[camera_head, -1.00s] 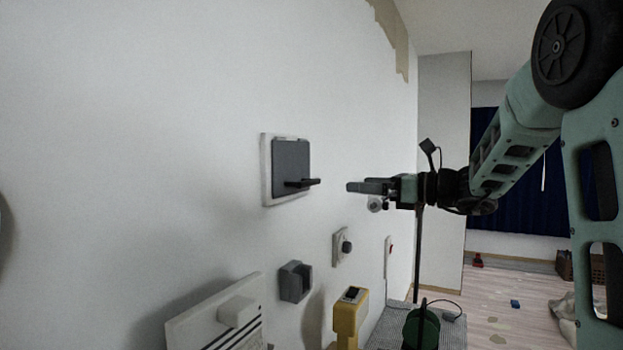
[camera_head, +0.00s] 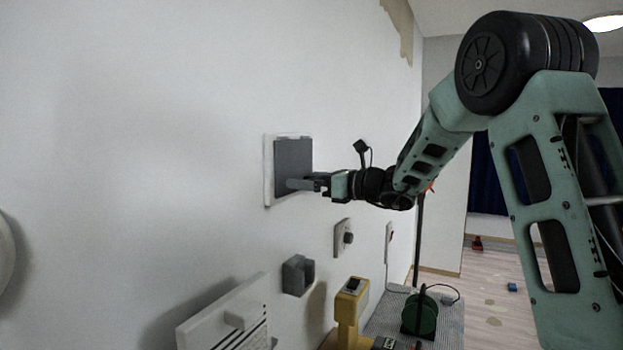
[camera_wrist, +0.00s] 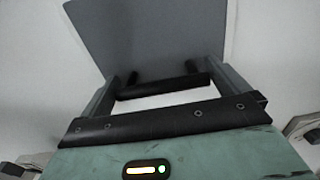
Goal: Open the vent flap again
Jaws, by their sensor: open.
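The vent flap (camera_head: 293,160) is a dark grey square plate in a white frame (camera_head: 268,172) on the wall. It looks shut or nearly shut in the head view. It also fills the top of the wrist view (camera_wrist: 150,35). A black bar handle (camera_wrist: 165,88) stands out from its lower part. My gripper (camera_head: 300,184) is at the handle, in front of the lower flap. In the wrist view its two grey fingers are apart, one on each side of the handle bar's ends. I cannot tell whether they touch it.
Below the flap on the wall are a white plate with a round knob (camera_head: 345,238), a dark grey box (camera_head: 298,274) and a white louvred panel (camera_head: 228,318). A yellow device (camera_head: 350,305) and a green reel (camera_head: 420,315) stand lower right.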

